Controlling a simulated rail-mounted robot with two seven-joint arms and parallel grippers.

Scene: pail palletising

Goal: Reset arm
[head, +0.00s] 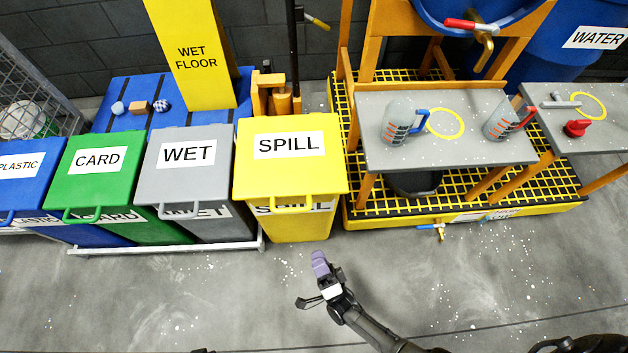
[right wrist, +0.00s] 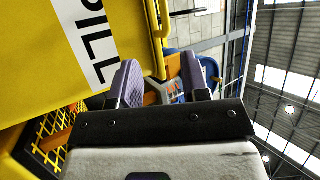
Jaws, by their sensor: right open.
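My right gripper (head: 318,278) is above the grey floor in the head view, in front of the yellow SPILL bin (head: 290,175). Its arm comes in from the lower right. In the right wrist view its two purple-padded fingers (right wrist: 160,82) stand apart with nothing held between them. The SPILL bin's yellow side and lettering (right wrist: 75,45) fill the upper left of that view. My left gripper is not in view.
Grey WET (head: 187,170), green CARD (head: 97,175) and blue PLASTIC (head: 22,180) bins stand left, lids shut. The front floor (head: 200,300) is clear.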

